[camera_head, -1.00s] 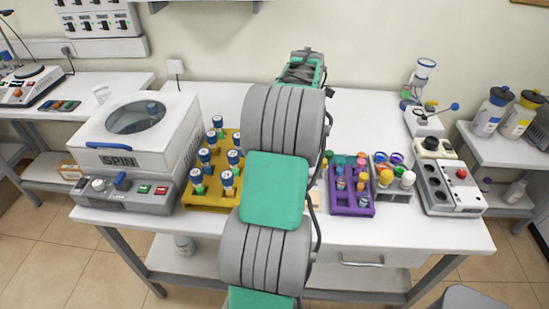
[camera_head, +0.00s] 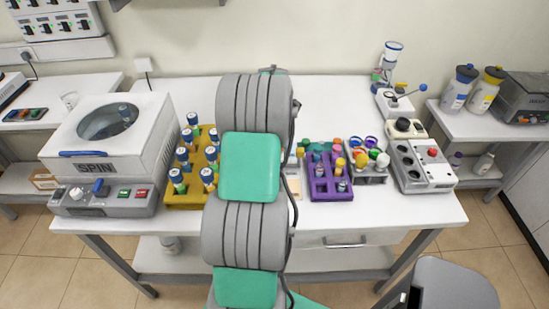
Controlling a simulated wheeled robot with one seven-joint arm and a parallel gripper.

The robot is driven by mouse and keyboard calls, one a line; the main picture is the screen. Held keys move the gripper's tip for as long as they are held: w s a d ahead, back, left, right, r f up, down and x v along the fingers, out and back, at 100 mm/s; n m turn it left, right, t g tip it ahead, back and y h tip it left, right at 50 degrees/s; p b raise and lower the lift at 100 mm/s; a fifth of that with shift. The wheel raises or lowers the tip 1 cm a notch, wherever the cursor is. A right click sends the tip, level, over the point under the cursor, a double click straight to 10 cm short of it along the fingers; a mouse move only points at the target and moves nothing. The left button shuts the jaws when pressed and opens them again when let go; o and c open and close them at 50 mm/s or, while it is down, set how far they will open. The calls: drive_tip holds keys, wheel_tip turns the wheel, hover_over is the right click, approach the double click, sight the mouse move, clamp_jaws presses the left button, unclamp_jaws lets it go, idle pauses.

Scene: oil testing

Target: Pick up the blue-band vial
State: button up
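Several vials with dark blue caps (camera_head: 184,155) stand upright in the yellow rack (camera_head: 184,199), just right of the centrifuge. The front left one (camera_head: 177,180) shows a green part below its cap. The other bands are too small to tell, so I cannot say which vial has the blue band. My arm rises in front of the table and hides the rack's right edge and the space between the racks. My gripper is not visible; the arm's far end is hidden behind its own links.
The white centrifuge (camera_head: 150,160) marked SPIN stands at left, a blue-capped vial showing in its window. A purple rack (camera_head: 331,193) of small colour-capped vials and a grey holder (camera_head: 369,178) stand right of my arm. A grey device (camera_head: 424,166) stands at the right.

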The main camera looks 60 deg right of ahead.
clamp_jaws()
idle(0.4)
